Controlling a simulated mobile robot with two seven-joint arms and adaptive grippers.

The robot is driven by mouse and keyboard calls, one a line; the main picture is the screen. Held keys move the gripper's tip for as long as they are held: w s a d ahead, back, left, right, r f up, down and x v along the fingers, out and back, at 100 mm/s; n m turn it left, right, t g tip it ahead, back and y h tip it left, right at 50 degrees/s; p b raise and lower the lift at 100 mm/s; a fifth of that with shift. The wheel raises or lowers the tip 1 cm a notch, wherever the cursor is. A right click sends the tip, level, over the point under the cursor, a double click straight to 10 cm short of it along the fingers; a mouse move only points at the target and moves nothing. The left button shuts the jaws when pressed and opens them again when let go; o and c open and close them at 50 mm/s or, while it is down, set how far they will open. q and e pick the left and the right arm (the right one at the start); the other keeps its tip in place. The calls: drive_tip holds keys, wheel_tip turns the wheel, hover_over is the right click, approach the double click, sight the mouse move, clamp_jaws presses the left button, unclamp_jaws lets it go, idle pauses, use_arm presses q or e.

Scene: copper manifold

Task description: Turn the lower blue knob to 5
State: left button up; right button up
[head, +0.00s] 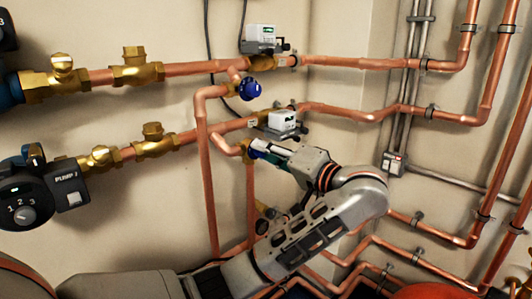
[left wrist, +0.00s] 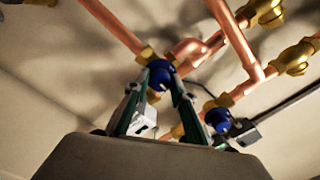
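The lower blue knob (left wrist: 161,77) sits on a brass valve on the lower copper pipe. In the left wrist view it is between my left gripper's two fingertips (left wrist: 161,75), which appear to touch its sides. In the head view my left gripper (head: 262,150) reaches this valve from the right and covers most of the knob; any markings on it cannot be read. The upper blue knob (head: 249,88) is clear of the gripper, above it; a second blue knob also shows in the left wrist view (left wrist: 218,118). My right gripper is not in view.
A white-topped device (head: 280,123) is close above my left gripper, and a similar one (head: 261,37) is higher up. A black pump (head: 27,200) is at the left. Copper pipes (head: 340,112) run along the wall, some below my forearm.

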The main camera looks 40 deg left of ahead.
use_arm(q)
clamp_jaws()
drive_tip(key=shift+f+m, duration=0.1)
drive_tip(key=shift+m, duration=0.2)
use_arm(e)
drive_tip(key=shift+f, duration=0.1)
use_arm(q)
drive_tip(key=m+p, duration=0.1)
drive_tip(key=m, duration=1.4)
drive_tip(key=shift+p, duration=0.4)
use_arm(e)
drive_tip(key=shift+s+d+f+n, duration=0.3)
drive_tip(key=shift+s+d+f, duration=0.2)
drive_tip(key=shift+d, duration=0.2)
use_arm(q)
drive_tip(key=shift+m, duration=0.3)
